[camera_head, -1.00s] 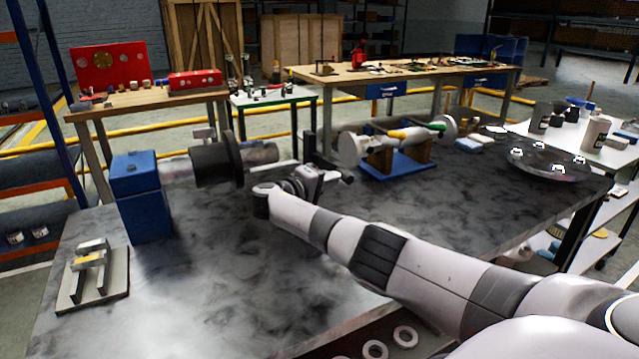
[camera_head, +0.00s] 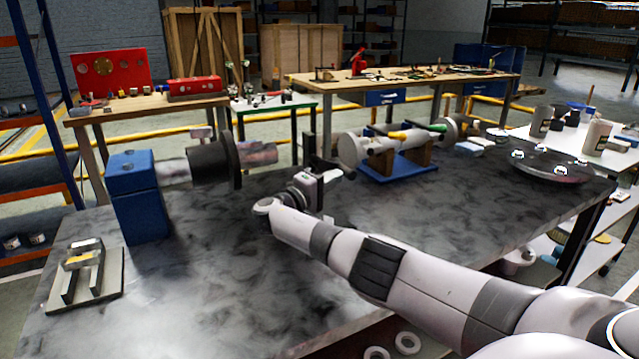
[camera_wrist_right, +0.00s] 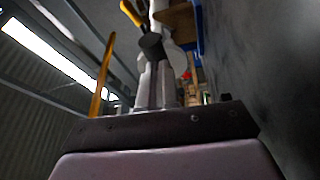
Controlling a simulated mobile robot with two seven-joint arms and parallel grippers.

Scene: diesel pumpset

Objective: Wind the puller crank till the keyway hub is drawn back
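The pump unit is a blue block (camera_head: 138,195) with a pale shaft, a dark hub (camera_head: 208,164) and a wide dark flange (camera_head: 232,160). A blotchy shaft end (camera_head: 262,153) sticks out to the right of the flange. My right gripper (camera_head: 322,180) is right of this shaft end, with a visible gap between them. Dark crank-like parts (camera_head: 335,168) show at the gripper; whether it holds them is unclear. In the right wrist view, a dark round knob (camera_wrist_right: 152,45) shows beyond the gripper's dark palm. My left gripper is out of view.
A metal fixture on a plate (camera_head: 85,275) stands at the bench's front left. A blue stand with a pale cylinder (camera_head: 400,167) is behind my right arm. A round dark plate (camera_head: 552,167) lies at the right end. The bench (camera_head: 200,290) is clear at front centre.

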